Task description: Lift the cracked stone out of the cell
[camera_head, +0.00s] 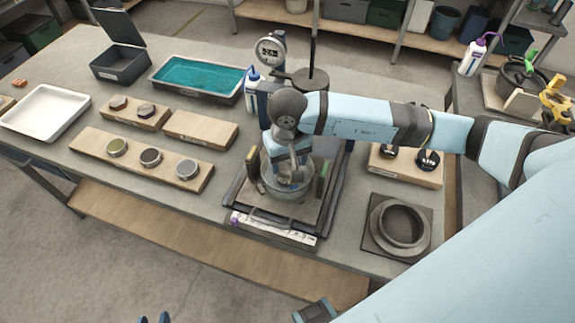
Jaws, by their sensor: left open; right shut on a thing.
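The cell (268,186) is a round, pale, see-through-looking bowl in a dark frame (240,196) at the middle of the table. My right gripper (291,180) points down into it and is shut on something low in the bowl. The held thing is mostly hidden by the fingers and the bowl wall; it appears to be the cracked stone, but I cannot make out a crack.
Upright posts (322,180) flank the bowl. A dark ring-shaped dish (400,222) stands to the right. On the left are a board with round pots (150,157), a white tray (44,111) and a teal-filled tray (198,76). A dial gauge (270,51) stands behind.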

